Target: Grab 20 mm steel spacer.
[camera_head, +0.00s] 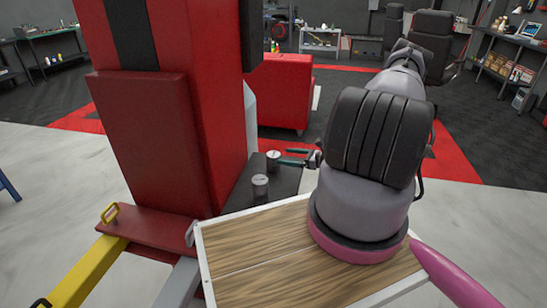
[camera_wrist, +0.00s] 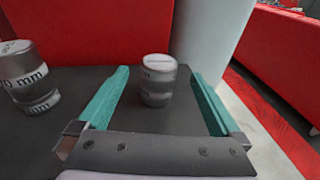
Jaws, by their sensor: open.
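Two grey cylindrical spacers stand upright on a dark grey surface. The farther spacer (camera_head: 273,161) lies just off my fingertips in the head view. In the wrist view this spacer (camera_wrist: 158,82) shows between my two teal fingers, with a gap on each side; its label is too small to read. The nearer spacer (camera_head: 260,187) is outside the fingers, at the left of the wrist view (camera_wrist: 32,80). Its label ends in "0 mm"; the first digit is unclear. My gripper (camera_head: 283,157) is open and empty; it also shows in the wrist view (camera_wrist: 160,73).
The dark surface (camera_head: 284,182) sits beside a tall red column (camera_head: 165,100). A pale cylinder (camera_wrist: 210,35) stands behind the spacers. A wood-topped, white-edged tray (camera_head: 270,260) is in front. A yellow bar (camera_head: 85,272) lies at lower left.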

